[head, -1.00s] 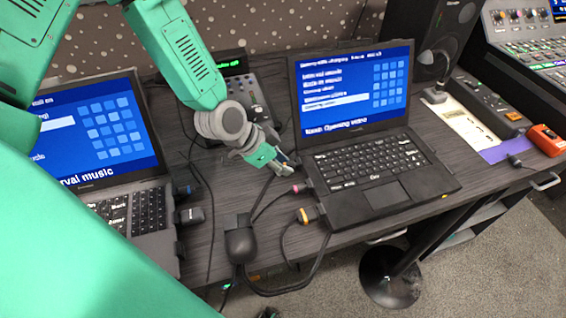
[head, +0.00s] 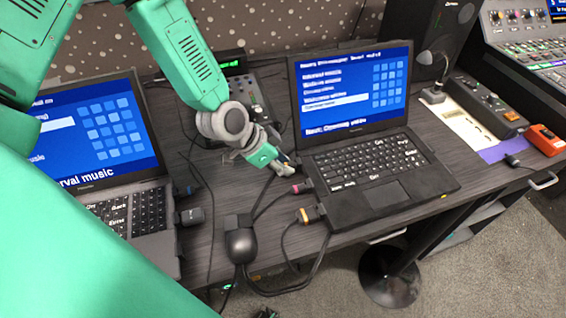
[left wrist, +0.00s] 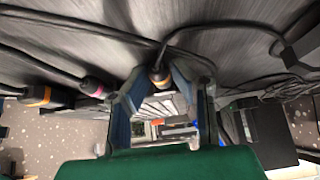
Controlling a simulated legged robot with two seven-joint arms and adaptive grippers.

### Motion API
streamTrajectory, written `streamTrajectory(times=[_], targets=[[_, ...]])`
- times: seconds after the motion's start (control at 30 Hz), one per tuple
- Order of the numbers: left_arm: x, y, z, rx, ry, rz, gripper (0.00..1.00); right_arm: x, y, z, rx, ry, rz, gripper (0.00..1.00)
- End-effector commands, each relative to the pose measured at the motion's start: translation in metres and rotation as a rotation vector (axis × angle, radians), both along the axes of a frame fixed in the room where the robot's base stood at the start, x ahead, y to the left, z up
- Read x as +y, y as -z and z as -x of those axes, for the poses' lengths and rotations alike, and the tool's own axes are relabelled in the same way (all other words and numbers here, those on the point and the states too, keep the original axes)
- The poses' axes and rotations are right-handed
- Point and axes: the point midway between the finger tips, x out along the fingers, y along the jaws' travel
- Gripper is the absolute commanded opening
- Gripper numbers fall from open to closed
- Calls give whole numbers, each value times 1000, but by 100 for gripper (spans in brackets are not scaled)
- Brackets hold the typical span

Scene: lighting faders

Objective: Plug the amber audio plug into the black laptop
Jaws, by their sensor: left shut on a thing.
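The black laptop (head: 365,205) stands open at the middle right of the desk, its screen lit blue. My left gripper (head: 287,166) is just off the laptop's left edge, near its back corner. In the left wrist view its two blue-grey fingers close around a plug with an amber ring, the amber audio plug (left wrist: 158,76), and its dark cable runs off behind. The fingers mostly hide this plug in the head view. I cannot tell whether its tip touches the laptop. My right gripper is not in view.
A pink-ringed plug (head: 300,188) and an orange-ringed plug (head: 309,214) sit at the laptop's left side. A black cable hub (head: 240,243) lies in front. A grey laptop (head: 150,212) stands at left, a small mixer (head: 250,98) behind.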

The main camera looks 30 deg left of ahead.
Motion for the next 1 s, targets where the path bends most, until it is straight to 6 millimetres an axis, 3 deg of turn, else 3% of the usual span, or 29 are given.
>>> streamTrajectory(times=[0.03,0.07,0.1,0.47,1.0], targets=[[-3,-2,-2,-7,3,3,31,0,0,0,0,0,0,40],[-3,-2,-2,-7,3,3,41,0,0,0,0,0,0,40],[-2,-2,-2,-6,3,2,45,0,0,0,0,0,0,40],[2,-4,1,-5,2,4,45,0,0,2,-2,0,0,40],[34,-81,40,-5,2,3,45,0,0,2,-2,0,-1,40]])
